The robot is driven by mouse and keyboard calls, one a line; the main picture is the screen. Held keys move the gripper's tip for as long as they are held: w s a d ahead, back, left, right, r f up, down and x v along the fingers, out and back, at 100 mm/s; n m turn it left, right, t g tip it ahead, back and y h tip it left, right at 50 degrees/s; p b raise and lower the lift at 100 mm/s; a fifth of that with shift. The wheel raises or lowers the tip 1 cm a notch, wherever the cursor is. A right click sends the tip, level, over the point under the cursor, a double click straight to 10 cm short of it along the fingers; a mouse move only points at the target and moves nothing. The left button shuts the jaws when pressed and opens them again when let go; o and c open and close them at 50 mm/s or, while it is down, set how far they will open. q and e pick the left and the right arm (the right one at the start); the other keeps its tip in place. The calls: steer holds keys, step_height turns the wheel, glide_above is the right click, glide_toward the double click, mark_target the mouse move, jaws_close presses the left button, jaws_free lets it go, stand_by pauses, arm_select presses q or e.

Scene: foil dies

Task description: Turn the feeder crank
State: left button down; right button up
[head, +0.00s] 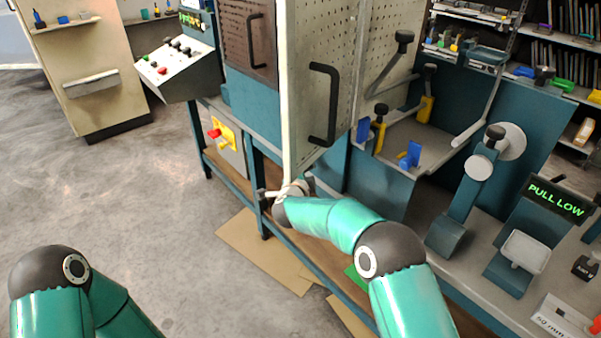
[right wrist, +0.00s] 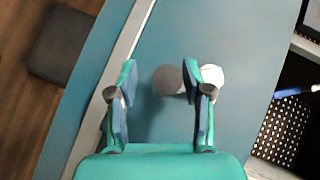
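In the right wrist view, a crank shows as a round dark grey knob (right wrist: 167,81) beside a pale round disc (right wrist: 213,76), in front of a blue panel. I take this to be the feeder crank. My right gripper (right wrist: 160,72) is open, with the knob seen between its fingers; whether either finger touches it I cannot tell. The right finger covers the area between knob and disc. In the head view my right arm reaches to the machine's lower front, and its gripper and the crank are mostly hidden. My left arm shows at the bottom left; its gripper is out of view.
The perforated door (head: 318,90) with a black handle (head: 323,104) stands just above my right wrist. A lever (head: 479,168) and a "PULL LOW" display (head: 558,200) are at the right. A control panel (head: 178,70) is at upper left. The floor (head: 130,190) at left is clear.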

steer(key=shift+r, duration=0.2)
steer(key=shift+s+a+r, duration=0.15)
steer(key=shift+s+r, duration=0.05)
steer(key=shift+s, duration=0.25)
steer(key=v, duration=1.1)
steer(key=shift+f, duration=0.2)
